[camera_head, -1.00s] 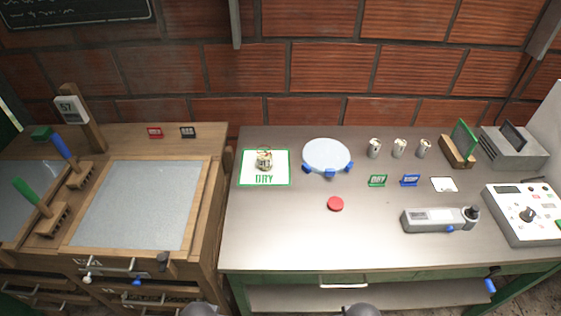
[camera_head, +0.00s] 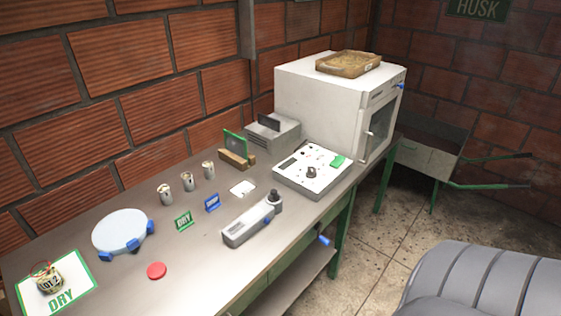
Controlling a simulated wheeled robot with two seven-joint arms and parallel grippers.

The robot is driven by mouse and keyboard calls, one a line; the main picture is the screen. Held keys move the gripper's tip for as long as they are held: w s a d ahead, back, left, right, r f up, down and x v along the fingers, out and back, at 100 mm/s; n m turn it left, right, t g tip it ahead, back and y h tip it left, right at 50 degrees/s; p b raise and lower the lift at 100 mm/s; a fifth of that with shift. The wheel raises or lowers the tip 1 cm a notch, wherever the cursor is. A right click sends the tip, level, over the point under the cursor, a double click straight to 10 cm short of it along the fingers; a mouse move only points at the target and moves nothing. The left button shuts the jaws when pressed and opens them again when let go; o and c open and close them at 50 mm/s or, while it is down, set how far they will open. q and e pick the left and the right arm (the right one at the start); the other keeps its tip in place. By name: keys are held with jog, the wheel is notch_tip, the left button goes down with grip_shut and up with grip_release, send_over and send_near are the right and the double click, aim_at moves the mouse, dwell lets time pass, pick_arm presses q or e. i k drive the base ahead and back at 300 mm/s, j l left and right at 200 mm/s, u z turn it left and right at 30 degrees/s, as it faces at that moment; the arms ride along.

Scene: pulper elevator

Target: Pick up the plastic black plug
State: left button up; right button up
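I cannot make out for certain which thing is the plastic black plug. A dark round cap (camera_head: 275,197) stands upright at the far right end of the grey handheld meter (camera_head: 248,224), which lies on the metal table (camera_head: 193,248). A black knob (camera_head: 311,172) sits on the white control box (camera_head: 318,162). A thin black plate (camera_head: 269,122) stands up from the grey slotted box (camera_head: 273,137). Neither of my grippers is in view.
A white oven (camera_head: 318,105) carries a tray (camera_head: 348,63). Cans (camera_head: 187,181), a blue-footed disc (camera_head: 120,231), a red disc (camera_head: 157,270) and a DRY card (camera_head: 77,276) are on the table. A wheelbarrow (camera_head: 428,160) and a grey ribbed shape (camera_head: 470,280) stand right.

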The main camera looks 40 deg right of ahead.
aim_at(273, 198)
jog(key=i+l+z, duration=0.1)
jog(key=z, duration=1.1)
